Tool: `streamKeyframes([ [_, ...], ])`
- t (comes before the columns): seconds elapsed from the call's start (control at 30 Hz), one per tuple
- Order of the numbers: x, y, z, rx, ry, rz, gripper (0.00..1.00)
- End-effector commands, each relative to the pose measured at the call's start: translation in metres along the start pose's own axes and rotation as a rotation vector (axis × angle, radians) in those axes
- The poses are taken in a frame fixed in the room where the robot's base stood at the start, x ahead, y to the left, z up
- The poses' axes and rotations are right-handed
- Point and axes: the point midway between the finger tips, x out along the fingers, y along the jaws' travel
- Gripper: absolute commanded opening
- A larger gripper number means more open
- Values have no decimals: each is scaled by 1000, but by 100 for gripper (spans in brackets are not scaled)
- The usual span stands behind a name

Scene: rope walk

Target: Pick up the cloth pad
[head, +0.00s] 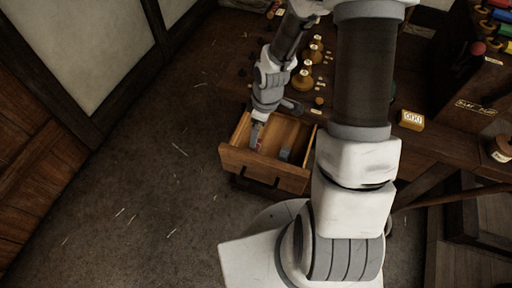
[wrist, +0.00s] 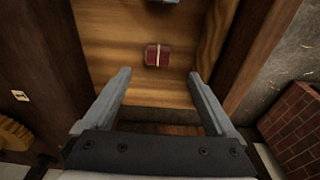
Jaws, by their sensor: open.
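An open wooden drawer (head: 279,176) holds two small things. One is a small dark red block-like thing with a pale band (wrist: 157,54), lying on the drawer floor; a bit of red shows by my gripper in the head view. The other is a small blue-grey thing (head: 285,154), cut off at the top edge in the wrist view (wrist: 164,1). I cannot tell for sure which is the cloth pad. My gripper (wrist: 158,75) is open and empty, pointing down into the drawer, with the red thing ahead between the lines of its fingers. It also shows in the head view (head: 257,134).
The drawer walls (wrist: 240,55) rise close on both sides of my gripper. The dark workbench (head: 412,135) above carries several brass-coloured weights (head: 304,78) and a yellow block with a label (head: 411,120). A rack of coloured spools stands at the right. The floor at left is clear.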

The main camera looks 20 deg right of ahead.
Motion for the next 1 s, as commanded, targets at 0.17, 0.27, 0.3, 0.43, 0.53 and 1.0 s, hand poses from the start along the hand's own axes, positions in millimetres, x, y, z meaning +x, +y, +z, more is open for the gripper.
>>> streamKeyframes([
  [0.17,20,0,0,0,0,1,91],
  [0.27,23,1,0,0,1,2,91],
  [0.3,25,1,0,0,1,1,91],
  [0.43,41,1,1,-1,-1,-1,91],
  [0.53,57,3,2,1,-1,-2,91],
  [1.0,72,4,1,1,1,1,73],
])
